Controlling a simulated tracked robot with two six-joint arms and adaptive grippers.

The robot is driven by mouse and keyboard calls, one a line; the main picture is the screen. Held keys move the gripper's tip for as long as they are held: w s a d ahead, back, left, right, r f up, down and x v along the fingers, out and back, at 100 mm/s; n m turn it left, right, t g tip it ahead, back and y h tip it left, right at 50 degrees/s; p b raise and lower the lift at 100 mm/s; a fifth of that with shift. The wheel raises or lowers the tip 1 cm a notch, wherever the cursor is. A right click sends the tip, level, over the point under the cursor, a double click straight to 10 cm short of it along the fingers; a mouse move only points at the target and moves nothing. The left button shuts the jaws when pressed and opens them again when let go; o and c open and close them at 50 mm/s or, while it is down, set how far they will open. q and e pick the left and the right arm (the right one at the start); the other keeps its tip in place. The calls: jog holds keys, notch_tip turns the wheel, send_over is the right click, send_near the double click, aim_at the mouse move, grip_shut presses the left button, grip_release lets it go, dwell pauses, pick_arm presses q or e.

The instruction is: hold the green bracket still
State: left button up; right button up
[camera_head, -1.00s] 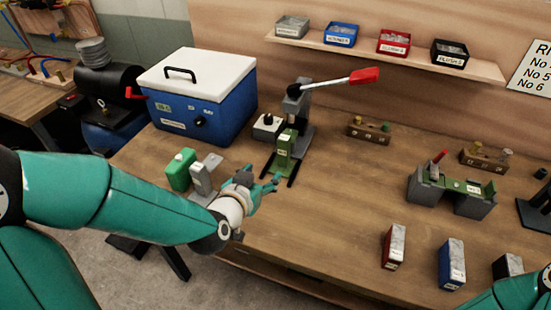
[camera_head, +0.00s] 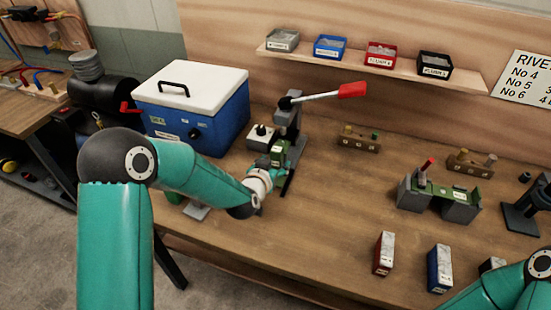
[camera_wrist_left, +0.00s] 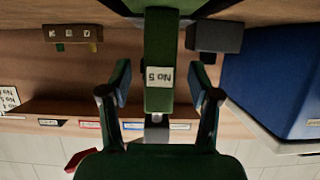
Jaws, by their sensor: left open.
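The green bracket (camera_head: 278,152) stands upright at the foot of the lever press (camera_head: 291,118) on the bench. It fills the upper middle of the left wrist view, where the bracket (camera_wrist_left: 159,45) carries a white "No 5" label. My left gripper (camera_head: 276,178) is right in front of the bracket, and the arm partly hides its lower part. In the left wrist view my left gripper (camera_wrist_left: 160,82) is open, with one finger on each side of the bracket and gaps between. My right arm shows only at the lower right; its gripper is out of frame.
A blue cooler (camera_head: 192,112) stands left of the press, with a small grey box (camera_head: 260,137) between. The press's red-tipped lever (camera_head: 350,90) reaches right. A rivet block (camera_head: 359,138) and a green-topped fixture (camera_head: 440,193) stand right. The bench's middle is clear.

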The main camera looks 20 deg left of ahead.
pick_arm(q)
jog(key=shift+x, duration=1.05)
grip_shut()
